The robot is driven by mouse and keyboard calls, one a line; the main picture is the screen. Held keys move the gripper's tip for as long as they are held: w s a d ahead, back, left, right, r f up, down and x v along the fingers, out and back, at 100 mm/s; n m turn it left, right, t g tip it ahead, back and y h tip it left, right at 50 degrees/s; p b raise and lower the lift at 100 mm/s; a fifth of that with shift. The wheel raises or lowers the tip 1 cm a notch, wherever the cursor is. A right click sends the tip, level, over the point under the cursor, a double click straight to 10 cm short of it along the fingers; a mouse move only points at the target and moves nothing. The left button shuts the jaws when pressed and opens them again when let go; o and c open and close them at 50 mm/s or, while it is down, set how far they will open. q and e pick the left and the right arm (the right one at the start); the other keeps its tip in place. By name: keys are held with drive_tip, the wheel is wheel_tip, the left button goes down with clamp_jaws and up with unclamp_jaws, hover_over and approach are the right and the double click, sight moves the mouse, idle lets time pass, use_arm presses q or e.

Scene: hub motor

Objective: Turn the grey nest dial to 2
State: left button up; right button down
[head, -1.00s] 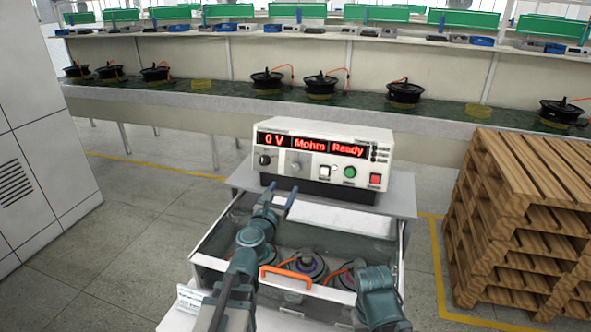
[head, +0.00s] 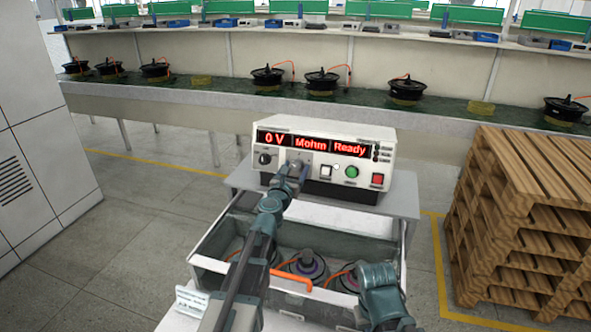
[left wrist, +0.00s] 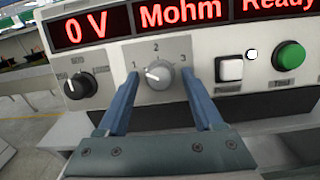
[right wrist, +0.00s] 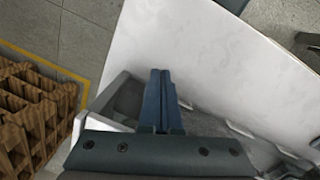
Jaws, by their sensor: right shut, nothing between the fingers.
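The grey nest dial (left wrist: 158,74) is on the front of the tester (head: 325,150), between the printed numbers 1, 2 and 3. Its white mark points left, towards 1. My left gripper (left wrist: 160,79) is open, with one finger on each side of the dial. Gaps show between the fingers and the knob, so I see no contact. In the head view my left gripper (head: 294,172) is in front of the dial and mostly hides it. My right gripper (right wrist: 160,80) is shut and empty in the right wrist view.
A black knob (left wrist: 78,86) is left of the dial. A white button (left wrist: 229,69) and a green button (left wrist: 290,55) are to its right. Wooden pallets (head: 520,220) stand at the right.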

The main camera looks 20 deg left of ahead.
use_arm(q)
clamp_jaws()
drive_tip(key=shift+m, duration=0.5)
drive_tip(key=m+h, duration=0.1)
drive_tip(key=m, duration=0.2)
drive_tip(key=m+h, duration=0.1)
drive_tip(key=m, duration=0.1)
drive_tip(key=shift+a+r+m+p, duration=0.1)
drive_tip(key=shift+a+m+p, duration=0.1)
drive_tip(key=shift+m+p, duration=0.2)
drive_tip(key=m, duration=0.3)
drive_tip(key=m+g+h+p, duration=0.1)
drive_tip(key=m, duration=0.3)
drive_tip(key=shift+w+g+p, duration=0.1)
drive_tip(key=shift+g+p, duration=0.2)
drive_tip(key=shift+h, duration=0.3)
